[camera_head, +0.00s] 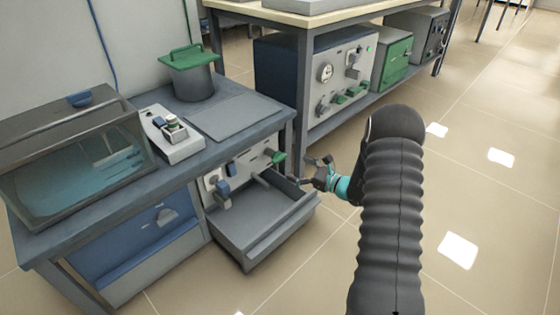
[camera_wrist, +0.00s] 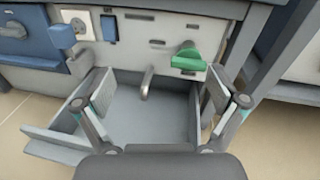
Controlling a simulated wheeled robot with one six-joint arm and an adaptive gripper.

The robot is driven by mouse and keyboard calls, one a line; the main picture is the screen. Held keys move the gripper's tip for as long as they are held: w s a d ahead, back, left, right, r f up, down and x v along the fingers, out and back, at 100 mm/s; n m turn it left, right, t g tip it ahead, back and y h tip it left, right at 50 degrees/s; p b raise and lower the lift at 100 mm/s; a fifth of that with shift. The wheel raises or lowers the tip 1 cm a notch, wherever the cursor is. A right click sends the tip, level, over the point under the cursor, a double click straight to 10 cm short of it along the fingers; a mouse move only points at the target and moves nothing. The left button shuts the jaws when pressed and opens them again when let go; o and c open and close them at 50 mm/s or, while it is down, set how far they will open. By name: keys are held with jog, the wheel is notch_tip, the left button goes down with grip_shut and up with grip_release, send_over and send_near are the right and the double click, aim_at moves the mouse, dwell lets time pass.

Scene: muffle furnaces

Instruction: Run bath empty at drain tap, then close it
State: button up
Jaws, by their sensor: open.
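A glass-walled bath (camera_head: 80,165) with bluish water in it stands on the left bench in the head view. On the panel below the bench is a tap with a green handle (camera_head: 278,157); the handle also shows in the wrist view (camera_wrist: 188,60). A grey spout (camera_wrist: 147,83) sticks out left of the handle, over an open drawer-like tray (camera_head: 240,222). No stream shows at the spout. My gripper (camera_head: 310,171) is open and empty, to the right of the handle in the head view. In the wrist view its fingers (camera_wrist: 165,100) stand wide apart, with the spout and handle between them in the picture.
A grey pot with a green lid (camera_head: 190,72) and a small control box (camera_head: 172,133) stand on the bench. The panel also has blue fittings (camera_head: 222,188). A second bench (camera_head: 300,20) with furnace-like units stands behind. Tiled floor (camera_head: 480,200) is clear at the right.

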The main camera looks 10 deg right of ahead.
aim_at(281, 159)
jog(key=w+d+f+m+t+h, duration=0.2)
jog(key=d+f+m, duration=0.1)
jog(key=d+f, duration=0.15)
jog(key=x, duration=0.9)
jog(key=b+x, duration=0.1)
jog(key=x, duration=0.3)
jog(key=shift+a+f, duration=0.25)
jog(key=shift+a, duration=0.4)
jog(key=c, duration=1.1)
jog(key=shift+c, duration=0.2)
